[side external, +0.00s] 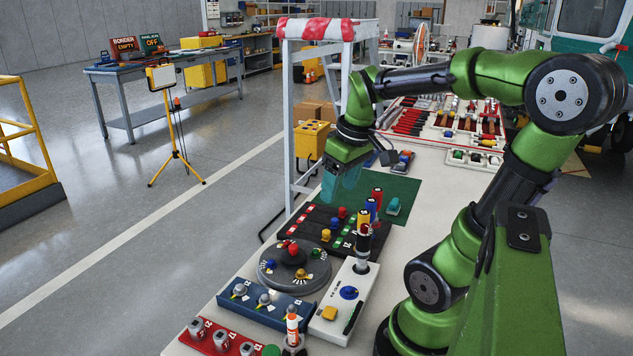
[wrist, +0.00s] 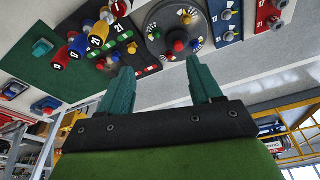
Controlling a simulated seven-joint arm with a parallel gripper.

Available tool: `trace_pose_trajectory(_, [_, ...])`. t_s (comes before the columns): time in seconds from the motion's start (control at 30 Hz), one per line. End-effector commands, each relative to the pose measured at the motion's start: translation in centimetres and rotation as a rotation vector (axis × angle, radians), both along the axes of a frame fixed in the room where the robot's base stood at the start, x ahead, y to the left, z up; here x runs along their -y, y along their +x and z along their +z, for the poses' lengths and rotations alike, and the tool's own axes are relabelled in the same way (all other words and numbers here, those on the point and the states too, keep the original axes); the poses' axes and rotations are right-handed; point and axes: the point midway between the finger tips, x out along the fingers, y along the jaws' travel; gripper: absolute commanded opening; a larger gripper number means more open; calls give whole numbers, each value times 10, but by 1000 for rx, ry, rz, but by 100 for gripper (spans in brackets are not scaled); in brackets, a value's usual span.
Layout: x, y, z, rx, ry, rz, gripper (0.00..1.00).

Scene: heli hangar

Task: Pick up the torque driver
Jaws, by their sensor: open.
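No tool here is clearly marked as the torque driver. The likeliest is an upright dark, red and white tool (side external: 363,246) standing in the white panel (side external: 328,326); I cannot tell for sure. My gripper (side external: 340,188) has teal fingers and hangs above the far-left part of the dark and green mats, beyond and apart from that tool. In the wrist view my gripper (wrist: 158,68) is open, with nothing between its fingers. A round grey dial plate (wrist: 176,28) and a dark mat lie beyond the fingertips there.
Upright red, blue and yellow numbered cylinders (wrist: 98,35) stand close together on the mats, near the upright tool. A teal block (side external: 393,206) sits on the green mat (side external: 404,188). A blue switch panel (side external: 262,303) lies nearer the camera. Tool trays (side external: 440,128) fill the bench's far end.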

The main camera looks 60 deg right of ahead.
Motion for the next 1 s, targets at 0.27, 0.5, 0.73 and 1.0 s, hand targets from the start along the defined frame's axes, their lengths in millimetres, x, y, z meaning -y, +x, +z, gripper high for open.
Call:
trace_pose_trajectory(0.27, [38,-36,10,-222,-10,402,64])
trace_pose_trajectory(0.5, [33,-41,3,-243,-1,546,64])
trace_pose_trajectory(0.73, [33,-42,-43,-244,3,545,64])
trace_pose_trajectory(1.0, [33,-41,-94,-242,-1,545,64])
